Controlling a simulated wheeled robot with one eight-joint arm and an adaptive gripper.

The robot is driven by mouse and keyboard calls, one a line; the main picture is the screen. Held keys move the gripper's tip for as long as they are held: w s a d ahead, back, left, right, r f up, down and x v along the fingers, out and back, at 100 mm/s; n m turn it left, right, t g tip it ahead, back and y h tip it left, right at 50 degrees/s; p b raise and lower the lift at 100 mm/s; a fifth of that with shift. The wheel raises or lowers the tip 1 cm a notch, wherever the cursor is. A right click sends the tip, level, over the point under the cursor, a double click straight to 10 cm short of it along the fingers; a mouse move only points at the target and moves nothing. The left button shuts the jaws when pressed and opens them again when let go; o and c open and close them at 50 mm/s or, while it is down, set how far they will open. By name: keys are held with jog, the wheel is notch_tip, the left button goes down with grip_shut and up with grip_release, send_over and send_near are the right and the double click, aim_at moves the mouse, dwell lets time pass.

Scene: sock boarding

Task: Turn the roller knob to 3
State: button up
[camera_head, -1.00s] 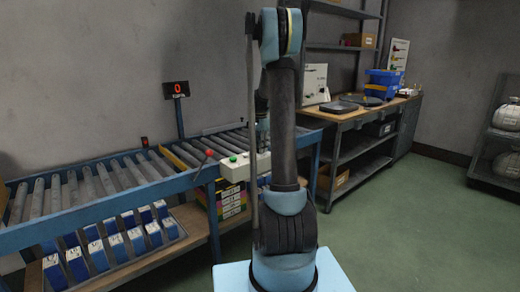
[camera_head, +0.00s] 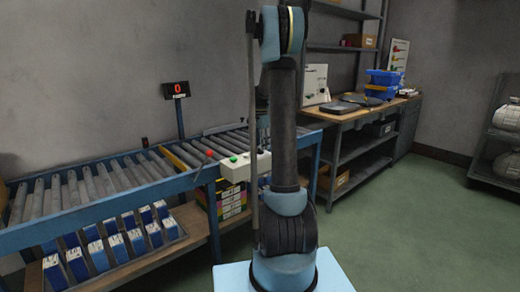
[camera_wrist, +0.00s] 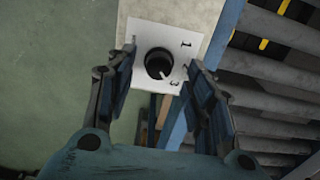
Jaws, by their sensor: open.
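The roller knob (camera_wrist: 158,63) is a round black knob on a white plate (camera_wrist: 148,32) in the wrist view. A light mark at the knob's lower edge points down, roughly toward the printed 3 (camera_wrist: 173,83). A printed 1 (camera_wrist: 185,44) is at the upper right of the plate. My gripper (camera_wrist: 162,57) is open, with one finger on each side of the knob and visible space between them and it. In the head view the control box (camera_head: 236,170) stands on the roller table's edge. My arm hides part of it, and the knob cannot be made out there.
A roller table (camera_head: 100,215) runs along the left, with blue boxes on the shelf below. A red-ball lever (camera_head: 209,153) and a green button (camera_head: 233,158) are close to my arm. A display (camera_head: 177,89) reads 0. A workbench (camera_head: 345,117) stands behind at the right.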

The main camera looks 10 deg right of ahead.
notch_tip(320, 180, up, 10)
dwell(0.4)
jog(key=shift+w, duration=0.1)
jog(key=s+a+n+t, duration=0.1)
jog(key=s+a+n, duration=0.2)
jog(key=s, duration=1)
jog(key=s+a+n, duration=0.2)
jog(key=s+n, duration=0.1)
jog(key=s, duration=0.9)
jog(key=s+a+f+n, duration=0.1)
jog(key=s+f+n, duration=0.2)
jog(key=s+f, duration=0.4)
jog(key=s+a+f+n+t, duration=0.1)
jog(key=s+f+n, duration=0.2)
jog(key=s+f, duration=0.4)
jog(key=s, duration=0.7)
jog(key=shift+a+f+n, duration=0.15)
jog(key=shift+n, duration=0.25)
